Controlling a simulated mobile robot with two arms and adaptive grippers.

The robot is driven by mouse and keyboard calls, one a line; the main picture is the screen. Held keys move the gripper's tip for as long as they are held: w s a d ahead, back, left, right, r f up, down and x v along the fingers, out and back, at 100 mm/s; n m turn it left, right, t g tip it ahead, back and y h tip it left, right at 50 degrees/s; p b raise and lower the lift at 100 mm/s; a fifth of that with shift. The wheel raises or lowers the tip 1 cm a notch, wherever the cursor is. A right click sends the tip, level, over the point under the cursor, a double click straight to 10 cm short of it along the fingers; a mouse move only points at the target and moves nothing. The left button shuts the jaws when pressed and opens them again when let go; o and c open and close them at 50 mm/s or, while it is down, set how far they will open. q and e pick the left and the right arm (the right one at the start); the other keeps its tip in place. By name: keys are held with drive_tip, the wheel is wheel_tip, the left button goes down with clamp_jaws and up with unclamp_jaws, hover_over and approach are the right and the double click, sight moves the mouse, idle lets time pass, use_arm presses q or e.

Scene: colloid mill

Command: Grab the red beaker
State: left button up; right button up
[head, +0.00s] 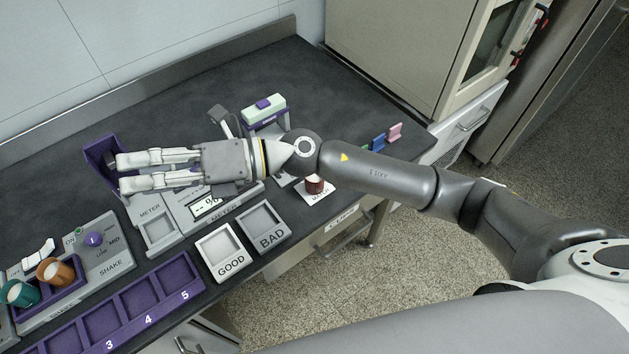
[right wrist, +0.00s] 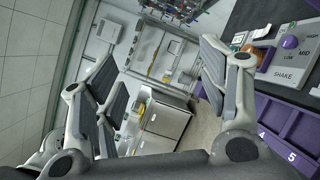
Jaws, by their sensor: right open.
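A small dark red beaker (head: 314,184) with a pale content at its top stands on a white labelled pad near the front edge of the bench, just below my right forearm in the head view. My right gripper (head: 122,172) is open and empty above the bench, its fingers pointing left, well away from the red beaker. The open fingers also show in the right wrist view (right wrist: 165,85), with nothing between them. I cannot make out the red beaker in the right wrist view. My left gripper is not in view.
An orange-brown beaker (head: 55,271) and a teal beaker (head: 20,292) stand in the shaker (head: 113,252). A numbered purple rack (head: 137,306), GOOD tray (head: 223,252), BAD tray (head: 263,229) and meter (head: 155,232) line the front. The back of the bench (head: 240,80) is clear.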

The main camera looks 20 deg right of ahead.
wheel_tip(320, 180, down, 8)
drive_tip(key=s+d+r+n+g+h, duration=0.1)
drive_tip(key=d+n+g+h, duration=0.15)
drive_tip(key=n+h, duration=0.3)
drive_tip(key=n+t+h, duration=0.2)
drive_tip(key=n+h, duration=0.1)
drive_tip(key=h, duration=1.1)
hover_over(314, 185)
drive_tip(key=d, duration=0.2)
wheel_tip(314, 185, down, 10)
drive_tip(key=f, duration=0.1)
drive_tip(key=f+p, duration=0.1)
drive_tip(key=f, duration=0.1)
drive_tip(key=w+f, duration=0.1)
drive_tip(key=f, duration=0.1)
drive_tip(key=shift+w+a, duration=0.1)
drive_tip(key=shift+a, duration=0.2)
drive_tip(key=f, duration=0.1)
drive_tip(key=f+p, duration=0.1)
drive_tip(key=f, duration=0.1)
drive_tip(key=f+p, duration=0.1)
drive_tip(key=shift+w+f, duration=0.2)
drive_tip(key=shift+w, duration=0.2)
drive_tip(key=shift+f, duration=0.3)
drive_tip(key=c, duration=1.1)
drive_tip(key=shift+c, duration=0.2)
drive_tip(key=shift+r, duration=0.15)
